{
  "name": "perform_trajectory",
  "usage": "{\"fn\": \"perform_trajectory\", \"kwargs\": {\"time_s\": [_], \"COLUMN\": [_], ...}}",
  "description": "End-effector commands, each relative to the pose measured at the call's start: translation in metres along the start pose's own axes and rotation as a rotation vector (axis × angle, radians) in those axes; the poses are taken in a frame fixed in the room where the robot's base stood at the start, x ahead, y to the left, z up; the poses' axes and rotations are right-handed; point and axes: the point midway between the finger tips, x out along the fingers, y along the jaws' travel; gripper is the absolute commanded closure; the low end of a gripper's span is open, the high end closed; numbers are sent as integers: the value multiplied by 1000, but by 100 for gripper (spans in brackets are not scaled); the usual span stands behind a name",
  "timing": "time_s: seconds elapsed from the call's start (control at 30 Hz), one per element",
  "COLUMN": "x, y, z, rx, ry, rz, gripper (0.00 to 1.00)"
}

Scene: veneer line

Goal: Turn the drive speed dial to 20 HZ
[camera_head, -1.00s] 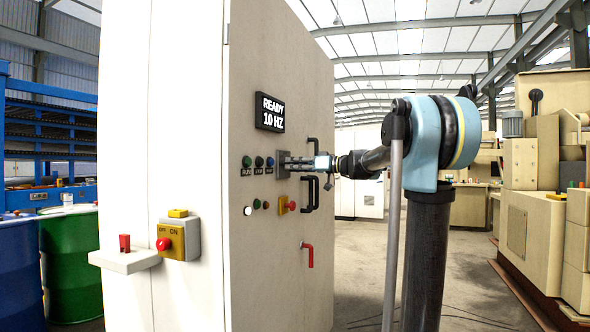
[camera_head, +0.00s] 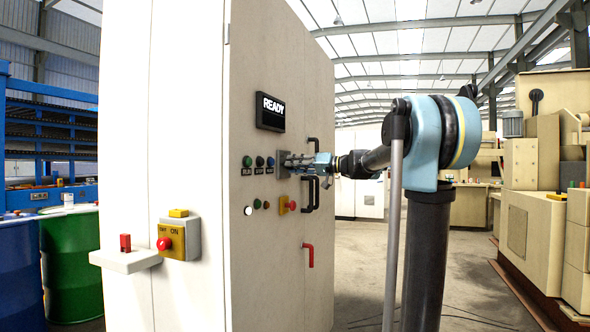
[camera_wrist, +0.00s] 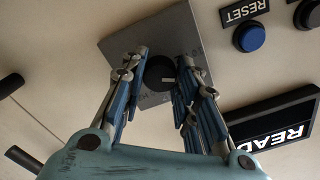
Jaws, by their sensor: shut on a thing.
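The drive speed dial (camera_wrist: 158,72) is a dark round knob with a pale mark, on a square grey plate (camera_wrist: 124,48). In the wrist view my gripper (camera_wrist: 162,76) has one finger on each side of the dial, shut on it. The fingers cover part of the plate's printing. In the head view my gripper (camera_head: 288,161) reaches the cabinet front from the right and hides the dial. The black display (camera_head: 270,112) above reads READY, with its lower line blank. Part of this display (camera_wrist: 272,122) shows upside down in the wrist view.
The blue RESET button (camera_wrist: 249,37) sits near the plate. A red lever (camera_head: 308,255) is lower down.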

Motion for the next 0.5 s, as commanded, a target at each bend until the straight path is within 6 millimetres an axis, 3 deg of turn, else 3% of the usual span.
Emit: {"fn": "perform_trajectory", "kwargs": {"time_s": [0.5], "x": [-1], "y": [3], "z": [-1], "rx": [297], "ry": [4], "rz": [5], "gripper": [95]}}
